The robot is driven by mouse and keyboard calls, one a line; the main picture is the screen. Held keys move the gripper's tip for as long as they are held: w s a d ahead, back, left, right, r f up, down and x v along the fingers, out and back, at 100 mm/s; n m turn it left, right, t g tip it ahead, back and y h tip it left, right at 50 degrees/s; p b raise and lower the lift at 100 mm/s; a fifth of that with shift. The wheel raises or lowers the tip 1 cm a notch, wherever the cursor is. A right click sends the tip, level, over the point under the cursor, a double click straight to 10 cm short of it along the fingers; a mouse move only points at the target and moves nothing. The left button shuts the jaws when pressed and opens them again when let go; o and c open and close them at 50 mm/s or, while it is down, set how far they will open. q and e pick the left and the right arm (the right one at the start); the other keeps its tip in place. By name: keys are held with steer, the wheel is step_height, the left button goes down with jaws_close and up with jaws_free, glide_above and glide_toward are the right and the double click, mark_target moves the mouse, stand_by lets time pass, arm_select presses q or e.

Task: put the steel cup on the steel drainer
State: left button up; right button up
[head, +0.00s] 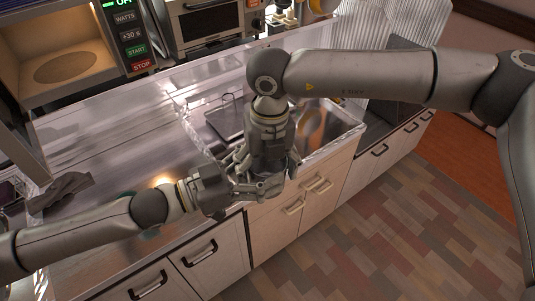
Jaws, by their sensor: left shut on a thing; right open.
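My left gripper (255,187) is over the front edge of the steel counter, near the sink. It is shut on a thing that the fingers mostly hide. I cannot clearly make out the steel cup anywhere in view. My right gripper (268,186) points down close beside the left one and is open. Their fingers overlap in the picture, so I cannot tell whether they touch. A flat grey metal piece with a thin wire loop (226,121) lies behind the grippers at the sink. It looks like the steel drainer, but its shape is partly unclear.
A dark cloth (62,190) lies on the counter (110,145) at the left. A microwave (66,58) stands at the back left, with a small oven (208,25) beside it. Cabinets (212,252) front the counter.

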steer(key=shift+f, duration=0.4)
steer(key=shift+c, duration=0.4)
steer(key=c, duration=0.7)
arm_select(q)
steer(key=o, duration=1.2)
steer(key=shift+c, duration=0.2)
arm_select(e)
steer(key=shift+c, duration=0.6)
